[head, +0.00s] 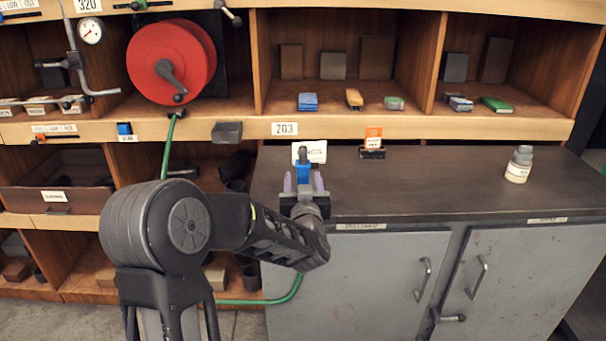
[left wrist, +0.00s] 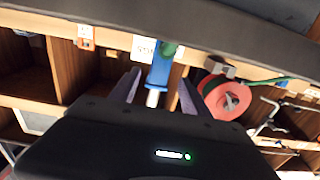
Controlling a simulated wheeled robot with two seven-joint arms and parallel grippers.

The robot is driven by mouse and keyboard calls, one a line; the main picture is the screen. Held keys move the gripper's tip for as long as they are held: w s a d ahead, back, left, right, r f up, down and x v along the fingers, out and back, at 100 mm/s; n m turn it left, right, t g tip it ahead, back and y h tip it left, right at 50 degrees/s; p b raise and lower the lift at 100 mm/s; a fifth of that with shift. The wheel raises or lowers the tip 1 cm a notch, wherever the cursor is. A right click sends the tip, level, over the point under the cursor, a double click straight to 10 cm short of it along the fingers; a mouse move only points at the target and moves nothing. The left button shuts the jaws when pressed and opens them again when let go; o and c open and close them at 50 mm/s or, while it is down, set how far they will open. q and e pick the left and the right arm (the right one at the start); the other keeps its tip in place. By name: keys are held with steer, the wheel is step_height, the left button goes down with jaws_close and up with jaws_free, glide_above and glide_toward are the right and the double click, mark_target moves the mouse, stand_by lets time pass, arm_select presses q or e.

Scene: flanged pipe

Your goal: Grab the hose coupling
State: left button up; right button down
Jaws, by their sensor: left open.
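The blue hose coupling (head: 302,172) stands at the left end of the dark counter, in front of a white label. In the left wrist view the coupling (left wrist: 160,72) has a pale tip pointing toward my palm and a green part at its far end. My left gripper (head: 303,184) is open, with its purple fingers on either side of the coupling. In the left wrist view the fingers (left wrist: 158,92) show gaps to the coupling on both sides. My right gripper is not in view.
A red hose reel (head: 165,62) with green hose (head: 168,143) sits in the upper left shelf. A pale bottle (head: 519,164) stands at the right of the counter (head: 430,185). An orange-labelled item (head: 373,139) stands at its back. The counter's middle is clear.

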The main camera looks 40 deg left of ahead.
mark_target(303, 175)
arm_select(q)
steer(key=x, duration=0.2)
steer(key=p+x, duration=0.1)
steer(key=x, duration=0.2)
steer(key=shift+d+f, duration=0.15)
steer(key=shift+f, duration=0.05)
jaws_close()
stand_by(0.7)
